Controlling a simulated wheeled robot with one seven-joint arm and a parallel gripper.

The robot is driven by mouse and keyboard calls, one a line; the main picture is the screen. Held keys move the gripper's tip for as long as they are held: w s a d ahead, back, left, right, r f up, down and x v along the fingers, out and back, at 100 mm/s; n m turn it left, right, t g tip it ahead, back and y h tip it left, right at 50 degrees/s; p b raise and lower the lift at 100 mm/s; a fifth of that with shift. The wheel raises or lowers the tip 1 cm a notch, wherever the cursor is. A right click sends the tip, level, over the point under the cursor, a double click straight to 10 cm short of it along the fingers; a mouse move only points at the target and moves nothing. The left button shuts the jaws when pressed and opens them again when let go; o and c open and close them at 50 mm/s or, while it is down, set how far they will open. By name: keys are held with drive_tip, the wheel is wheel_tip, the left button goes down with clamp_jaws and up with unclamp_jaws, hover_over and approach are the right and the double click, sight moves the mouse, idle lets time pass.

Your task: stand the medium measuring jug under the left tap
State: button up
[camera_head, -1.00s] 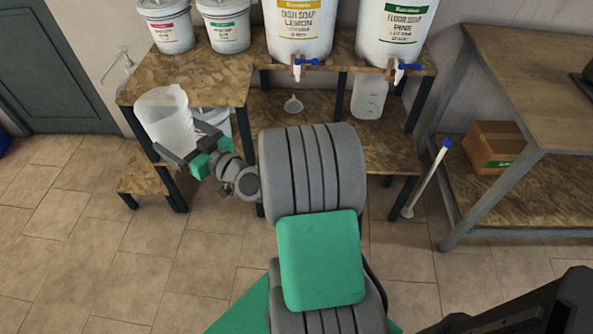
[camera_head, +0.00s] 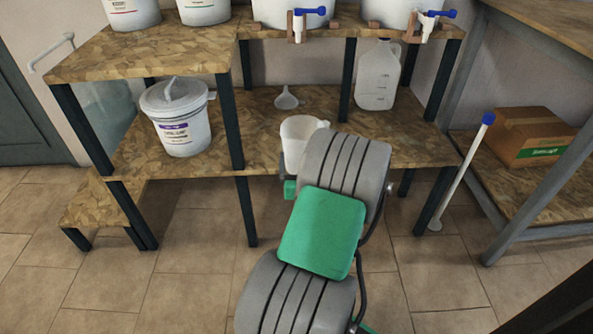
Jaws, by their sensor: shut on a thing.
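The measuring jug (camera_head: 299,143), white and translucent, is upright at the front of the lower shelf, below and in front of the left tap (camera_head: 298,27). My gripper (camera_head: 291,188) is shut on it; only a small green part shows, as my arm hides the fingers and the jug's lower right side. I cannot tell whether the jug touches the shelf. The left tap has a blue lever and a white spout, on a white drum (camera_head: 275,12) cut off by the top of the view.
A funnel (camera_head: 286,98) lies on the lower shelf (camera_head: 250,112) behind the jug. A lidded bucket (camera_head: 181,122) stands left, beyond a dark post (camera_head: 229,122). A blue-topped rod (camera_head: 460,170) leans at the right.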

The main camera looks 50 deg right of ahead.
drive_tip(key=shift+w+d+r+p, duration=0.2)
drive_tip(key=shift+w+r+p, duration=0.1)
drive_tip(key=shift+p, duration=0.1)
drive_tip(key=p+x, duration=0.3)
drive_tip(key=x, duration=0.1)
drive_tip(key=p+x, duration=0.3)
drive_tip(key=x, duration=0.1)
drive_tip(key=f+p+x, duration=0.1)
drive_tip(key=p+x, duration=0.2)
drive_tip(key=x, duration=0.1)
drive_tip(key=shift+w, duration=0.15)
drive_tip(key=shift+w+d+f+p, duration=0.15)
drive_tip(key=shift+w+d+p, duration=0.1)
drive_tip(key=shift+d+p, duration=0.1)
drive_tip(key=shift+s+a+b, duration=0.1)
drive_tip(key=shift+a+b, duration=0.05)
drive_tip(key=shift+b, duration=0.5)
drive_tip(key=shift+f+b, duration=0.55)
drive_tip(key=shift+b, duration=0.2)
idle(0.3)
drive_tip(key=o, duration=1.1)
drive_tip(key=shift+c, duration=0.2)
